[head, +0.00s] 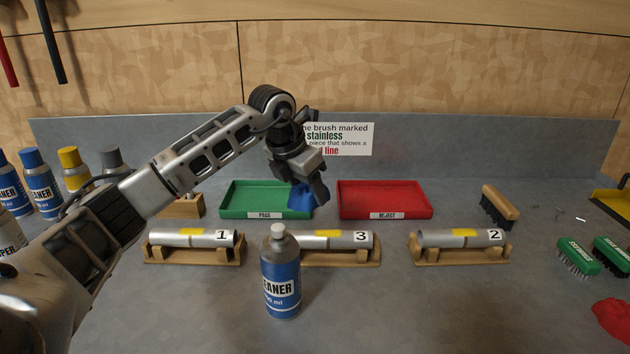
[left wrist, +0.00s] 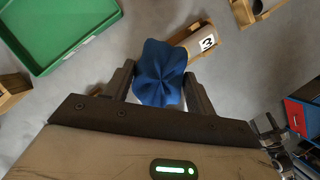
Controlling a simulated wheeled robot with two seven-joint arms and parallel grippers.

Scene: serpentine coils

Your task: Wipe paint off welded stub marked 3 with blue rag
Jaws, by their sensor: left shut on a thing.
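The welded stub marked 3 (head: 335,240) is a silver tube with a yellow paint band, lying on a wooden cradle in the middle of the bench. Its left end is hidden behind a cleaner can in the head view. My left gripper (head: 304,183) is shut on the blue rag (head: 308,198) and holds it above and behind stub 3. In the left wrist view the rag (left wrist: 161,75) hangs bunched between the fingers and covers part of stub 3 (left wrist: 207,43). My right gripper is not in view.
The cleaner can (head: 281,280) stands in front of stub 3. Stub 1 (head: 165,240) and stub 2 (head: 430,239) lie on cradles either side. A green tray (head: 235,207) and a red tray (head: 425,208) sit behind. Brushes (head: 577,256) and a red rag (head: 612,318) lie at right.

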